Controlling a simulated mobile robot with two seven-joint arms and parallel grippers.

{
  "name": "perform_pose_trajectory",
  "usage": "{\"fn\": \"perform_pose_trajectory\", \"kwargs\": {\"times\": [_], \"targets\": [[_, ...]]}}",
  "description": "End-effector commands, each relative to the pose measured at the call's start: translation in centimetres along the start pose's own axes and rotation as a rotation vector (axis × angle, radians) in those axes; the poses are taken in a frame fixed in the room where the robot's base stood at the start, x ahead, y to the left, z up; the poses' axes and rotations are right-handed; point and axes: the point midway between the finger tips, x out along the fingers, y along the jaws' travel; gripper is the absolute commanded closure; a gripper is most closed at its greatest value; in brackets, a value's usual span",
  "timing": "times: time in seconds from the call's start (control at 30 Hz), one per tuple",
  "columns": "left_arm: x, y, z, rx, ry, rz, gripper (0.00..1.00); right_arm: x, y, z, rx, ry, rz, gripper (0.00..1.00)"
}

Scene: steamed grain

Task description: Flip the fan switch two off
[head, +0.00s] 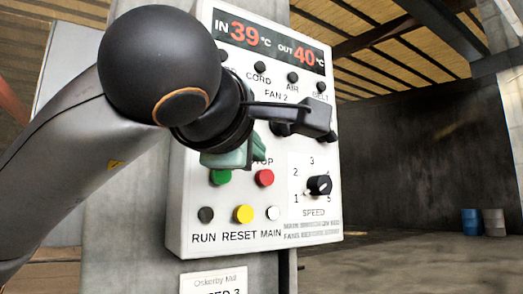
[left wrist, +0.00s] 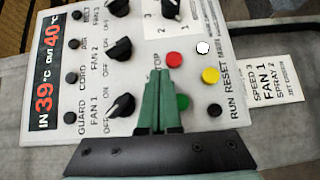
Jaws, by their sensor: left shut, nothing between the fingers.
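The fan 2 switch is a black rotary knob (left wrist: 118,48) on a white control panel (head: 180,200). It shows in the left wrist view, where the panel appears turned sideways. In the head view my left wrist and gripper largely hide the row of fan knobs under the FAN 2 label. I cannot tell for certain which mark the knob points at. My left gripper (head: 235,155) is in front of the panel with its green fingers together and empty. In the left wrist view its fingertips (left wrist: 156,76) appear beside the red stop button, apart from the fan 2 knob. My right gripper is not in view.
Nearby on the panel are the fan 1 knob (left wrist: 120,107), red button (head: 264,178), green button (head: 220,177), yellow reset button (head: 243,214) and speed knob (head: 319,185). Barrels (head: 471,222) stand far off at right. Open floor lies right of the panel.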

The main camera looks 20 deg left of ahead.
Motion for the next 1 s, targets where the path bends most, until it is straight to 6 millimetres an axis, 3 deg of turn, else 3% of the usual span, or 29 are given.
{"fn": "perform_pose_trajectory", "kwargs": {"times": [0.1, 0.33, 0.87, 1.0], "targets": [[-1.8, -0.6, 0.1, 0.000, 0.000, 0.003, 1.00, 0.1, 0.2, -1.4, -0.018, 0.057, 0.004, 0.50], [-3.0, -1.0, 0.1, -0.001, 0.001, 0.001, 1.00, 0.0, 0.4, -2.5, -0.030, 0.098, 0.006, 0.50], [-2.9, -1.1, 0.2, -0.001, -0.003, -0.003, 1.00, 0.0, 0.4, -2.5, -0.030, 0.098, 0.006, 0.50], [-1.4, -3.6, 2.3, 0.005, -0.082, -0.073, 1.00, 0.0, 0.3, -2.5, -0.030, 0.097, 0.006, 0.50]]}}
